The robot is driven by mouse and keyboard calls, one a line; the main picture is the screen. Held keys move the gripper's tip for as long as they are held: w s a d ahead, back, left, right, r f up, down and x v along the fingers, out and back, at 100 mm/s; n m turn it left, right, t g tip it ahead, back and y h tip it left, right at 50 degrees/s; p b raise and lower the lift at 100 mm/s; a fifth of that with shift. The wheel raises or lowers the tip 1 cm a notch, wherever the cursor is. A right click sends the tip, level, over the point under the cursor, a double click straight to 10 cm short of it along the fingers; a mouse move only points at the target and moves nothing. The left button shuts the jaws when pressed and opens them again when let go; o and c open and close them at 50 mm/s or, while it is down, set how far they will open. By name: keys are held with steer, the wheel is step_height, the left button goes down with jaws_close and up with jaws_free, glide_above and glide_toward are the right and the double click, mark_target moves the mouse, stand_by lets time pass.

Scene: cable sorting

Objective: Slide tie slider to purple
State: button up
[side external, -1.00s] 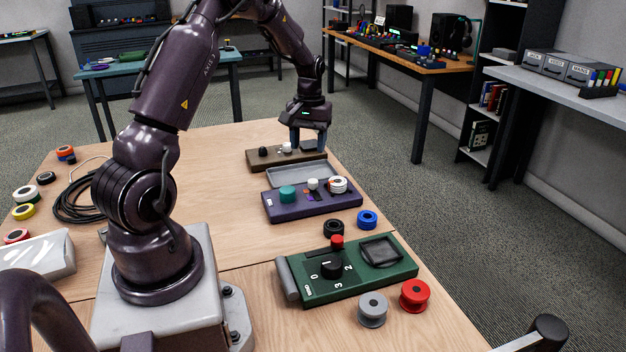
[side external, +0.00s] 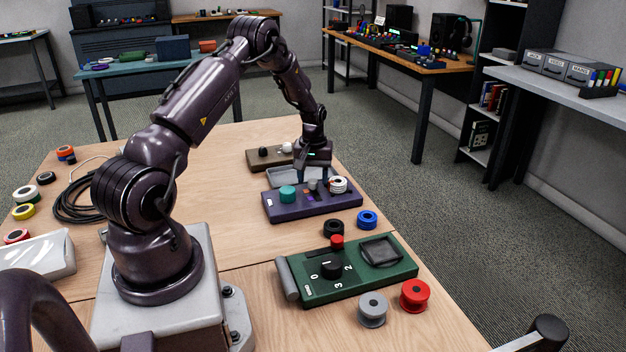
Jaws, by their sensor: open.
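A purple box (side external: 285,211) lies in the middle right of the table. On its top are a teal knob (side external: 287,194), a small pale slider knob (side external: 312,184) that looks like the tie slider, and a white ringed piece (side external: 338,185). Small coloured marks, including orange and purple, lie beside the slider knob; which one it lines up with is too small to tell. My gripper (side external: 312,175) is open, pointing down just above and behind the slider knob. Its fingers partly hide the box's far edge, and I cannot tell if they touch the knob.
A grey tray (side external: 282,177) sits behind the purple box, and a brown box (side external: 262,162) with knobs stands farther back. A green box (side external: 300,277) with a dial is in front. Black (side external: 333,229) and blue (side external: 367,219) spools lie between.

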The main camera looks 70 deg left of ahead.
mark_target(318, 198)
steer(key=shift+f, duration=0.65)
jaws_close()
steer(key=shift+d, duration=2.15)
steer(key=shift+c, duration=0.8)
jaws_free()
steer(key=shift+o, duration=0.8)
steer(key=shift+a+r, duration=0.1)
